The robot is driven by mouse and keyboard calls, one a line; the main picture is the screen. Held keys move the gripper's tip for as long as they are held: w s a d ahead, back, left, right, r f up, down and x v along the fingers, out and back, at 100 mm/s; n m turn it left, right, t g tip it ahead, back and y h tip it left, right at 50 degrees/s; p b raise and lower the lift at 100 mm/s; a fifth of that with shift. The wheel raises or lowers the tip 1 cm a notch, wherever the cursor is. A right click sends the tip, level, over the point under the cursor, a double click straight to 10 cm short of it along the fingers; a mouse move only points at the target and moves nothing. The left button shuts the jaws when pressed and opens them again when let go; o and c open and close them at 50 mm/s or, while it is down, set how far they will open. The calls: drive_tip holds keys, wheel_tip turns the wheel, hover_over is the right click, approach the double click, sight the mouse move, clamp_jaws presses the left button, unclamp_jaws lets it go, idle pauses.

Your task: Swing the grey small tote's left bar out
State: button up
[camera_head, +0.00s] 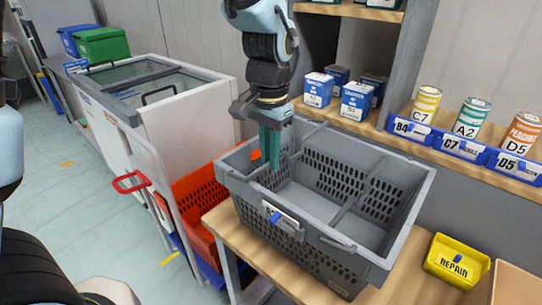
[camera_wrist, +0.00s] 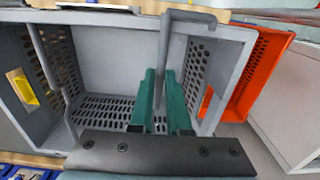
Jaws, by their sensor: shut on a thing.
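The grey small tote (camera_head: 390,235) stands on a wooden bench, and its inside looks empty. My gripper (camera_head: 273,160) points down over the tote's left end. In the wrist view, the teal fingers of my gripper (camera_wrist: 164,80) are shut on the left bar (camera_wrist: 166,52), a grey rod that runs between them. The gripped part of the bar is partly hidden by the fingers. The right bar (camera_head: 345,210) crosses the tote's other end. It also shows at the left of the wrist view (camera_wrist: 50,75).
An orange tote (camera_head: 191,190) sits lower, left of the bench. A yellow REPAIR bin (camera_head: 457,262) stands right of the grey tote. Behind are a shelf with cans (camera_head: 470,118), blue bins and small boxes (camera_head: 357,100). A white chest with glass lids (camera_head: 185,115) stands at left.

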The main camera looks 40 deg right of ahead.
drive_tip(key=shift+w+r, duration=0.15)
drive_tip(key=shift+r, duration=0.3)
drive_tip(key=shift+w+a+r+p, duration=0.25)
drive_tip(key=shift+w+r+p, duration=0.5)
drive_tip(key=shift+p, duration=0.1)
drive_tip(key=shift+r, duration=0.1)
drive_tip(key=shift+w+a+r+p, duration=0.15)
drive_tip(key=shift+w+r+p, duration=0.15)
drive_tip(key=shift+w, duration=0.2)
drive_tip(key=shift+w+a+r+p, duration=0.1)
drive_tip(key=shift+w+r+p, duration=0.2)
drive_tip(key=shift+w, duration=0.2)
drive_tip(key=shift+f, duration=0.1)
